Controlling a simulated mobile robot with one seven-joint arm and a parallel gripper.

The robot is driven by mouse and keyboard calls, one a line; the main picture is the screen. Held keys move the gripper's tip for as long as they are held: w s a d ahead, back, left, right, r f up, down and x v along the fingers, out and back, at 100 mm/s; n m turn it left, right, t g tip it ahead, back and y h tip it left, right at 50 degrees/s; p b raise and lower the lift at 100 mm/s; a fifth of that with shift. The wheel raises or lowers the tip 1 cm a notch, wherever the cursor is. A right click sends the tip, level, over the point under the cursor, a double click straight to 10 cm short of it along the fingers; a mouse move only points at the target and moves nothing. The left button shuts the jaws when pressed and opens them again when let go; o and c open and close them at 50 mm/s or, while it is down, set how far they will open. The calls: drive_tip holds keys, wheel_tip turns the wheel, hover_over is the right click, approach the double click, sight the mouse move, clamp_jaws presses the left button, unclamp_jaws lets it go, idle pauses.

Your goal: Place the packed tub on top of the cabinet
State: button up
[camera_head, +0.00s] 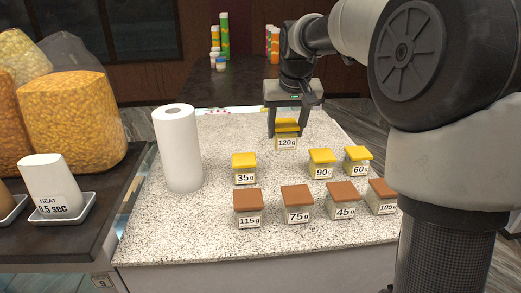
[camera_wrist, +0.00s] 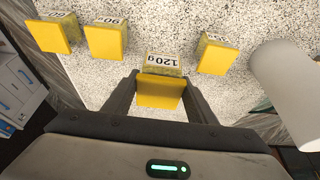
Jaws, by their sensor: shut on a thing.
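My gripper (camera_head: 286,130) is shut on a tub with a yellow lid marked 120 g (camera_head: 287,143), near the back of the speckled counter. In the wrist view the fingers (camera_wrist: 160,98) stand on either side of this tub (camera_wrist: 160,90). The tub looks upright; I cannot tell whether it touches the counter. A low dark cabinet (camera_head: 238,88) stands behind the counter with several coloured containers on it. A white drawer unit (camera_wrist: 20,85) with blue parts shows at the left of the wrist view. I cannot tell which one the task means.
Yellow-lidded tubs 35 g (camera_head: 244,161), 90 g (camera_head: 321,157) and 60 g (camera_head: 357,155) stand around my gripper. A brown-lidded row, including 75 g (camera_head: 297,198), lies nearer. A paper roll (camera_head: 178,150) stands left. Orange and green containers (camera_head: 224,40) occupy part of the dark cabinet's top.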

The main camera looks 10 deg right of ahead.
sight(285, 146)
wheel_tip(285, 146, down, 5)
drive_tip(key=shift+s+f, duration=0.15)
drive_tip(key=shift+f, duration=2.2)
drive_tip(key=shift+f, duration=0.2)
drive_tip(key=o, duration=1.1)
drive_tip(key=shift+r, duration=0.3)
drive_tip(key=v, duration=1.1)
drive_tip(key=shift+s+r, duration=0.2)
drive_tip(key=shift+r, duration=0.15)
